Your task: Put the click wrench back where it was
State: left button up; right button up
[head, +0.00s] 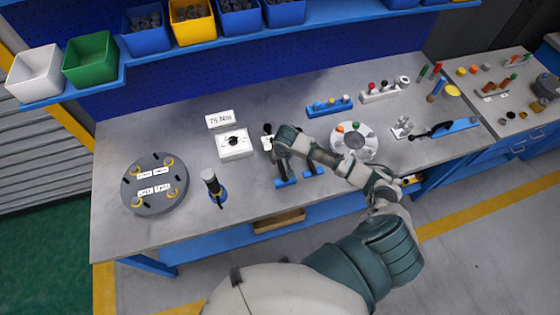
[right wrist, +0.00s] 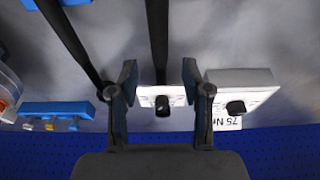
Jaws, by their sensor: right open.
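My right gripper (right wrist: 158,80) is open, with its two fingers apart and nothing seen clamped between them. In the head view it (head: 279,145) is over the middle of the bench, at the far end of two dark long tools by small blue holders. In the right wrist view a long black tool shaft (right wrist: 158,40) runs between the fingers' line, and a second black shaft (right wrist: 68,38) slants to the left finger. I cannot tell which is the click wrench; the arm hides part of both in the head view. My left gripper is not in view.
A white box with a dial (head: 235,144) stands left of my gripper by a "75 Nm" sign (head: 219,119). A round white tray (head: 365,149) is to the right.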

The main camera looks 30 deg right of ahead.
jog(key=v, duration=0.5)
jog(key=shift+d+r, duration=0.1)
jog(key=shift+r, duration=0.1)
